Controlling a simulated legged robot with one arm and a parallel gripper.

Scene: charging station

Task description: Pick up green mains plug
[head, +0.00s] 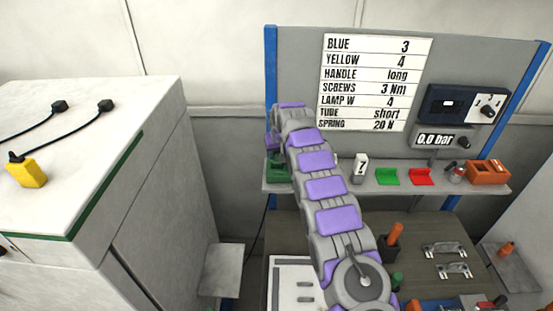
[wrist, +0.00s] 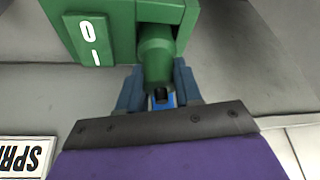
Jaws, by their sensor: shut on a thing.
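The green mains plug (wrist: 155,55) is a rounded green piece in the wrist view, up against a green box (wrist: 115,38) with an O/I switch. My gripper (wrist: 157,80) has its blue fingers on both sides of the plug's near end and is shut on it. The plug still meets the box; I cannot tell how deep it sits. In the head view the green box (head: 279,172) stands at the left end of the shelf. My gripper (head: 273,142) is right above and beside it, and the plug cannot be made out there.
A white cabinet (head: 165,120) with a yellow plug (head: 27,172) and black-plugged cables stands left.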

